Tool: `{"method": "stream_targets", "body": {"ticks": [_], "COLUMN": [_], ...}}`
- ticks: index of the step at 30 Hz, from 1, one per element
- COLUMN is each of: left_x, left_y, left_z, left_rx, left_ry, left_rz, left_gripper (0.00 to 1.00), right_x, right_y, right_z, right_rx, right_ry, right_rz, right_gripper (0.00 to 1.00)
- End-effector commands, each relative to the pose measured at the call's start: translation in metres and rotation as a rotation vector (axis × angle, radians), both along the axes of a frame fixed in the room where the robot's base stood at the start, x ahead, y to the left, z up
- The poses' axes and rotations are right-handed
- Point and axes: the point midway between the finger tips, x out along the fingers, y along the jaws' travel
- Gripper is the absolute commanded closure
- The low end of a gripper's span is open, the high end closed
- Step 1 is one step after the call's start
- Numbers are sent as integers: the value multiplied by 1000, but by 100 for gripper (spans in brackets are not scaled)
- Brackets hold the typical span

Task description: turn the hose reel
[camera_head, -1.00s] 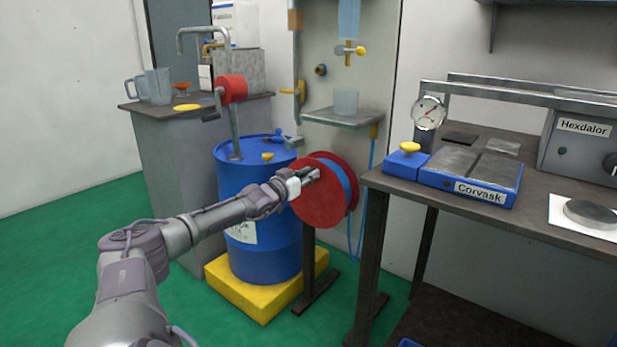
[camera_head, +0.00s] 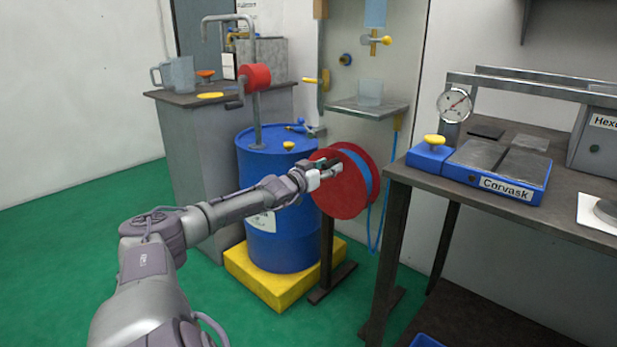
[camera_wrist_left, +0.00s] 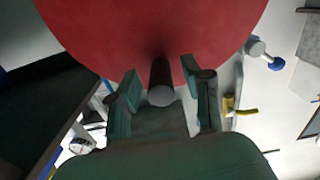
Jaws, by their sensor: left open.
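The hose reel (camera_head: 343,197) has red side discs with a blue hose wound between them. It stands on a dark post beside the blue drum. My left gripper (camera_head: 334,171) is in front of the reel's near disc. In the left wrist view the red disc (camera_wrist_left: 150,30) fills the top. A dark crank handle with a grey end (camera_wrist_left: 161,93) sticks out from the disc toward the camera. It lies between the two open fingers of my left gripper (camera_wrist_left: 163,92). I cannot tell whether a finger touches it. My right gripper is not in view.
A blue drum (camera_head: 270,220) stands on a yellow base (camera_head: 270,288) left of the reel. A workbench (camera_head: 500,215) with a blue Corvask unit (camera_head: 515,187) is close on the right. Blue hose (camera_head: 378,235) hangs below the reel. Green floor (camera_head: 70,240) is clear at left.

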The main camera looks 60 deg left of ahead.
Motion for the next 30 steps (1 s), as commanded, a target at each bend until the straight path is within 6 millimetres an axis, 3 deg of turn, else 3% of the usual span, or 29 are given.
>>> {"method": "stream_targets", "body": {"ticks": [20,30], "left_x": [-46,-83], "left_y": [-12,-20], "left_z": [-2,0], "left_rx": [0,4], "left_ry": [6,6], "left_rz": [-2,0], "left_gripper": [50,50], "right_x": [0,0], "right_y": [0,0], "right_z": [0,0], "right_rx": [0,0], "right_ry": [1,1], "right_rz": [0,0], "right_gripper": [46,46]}}
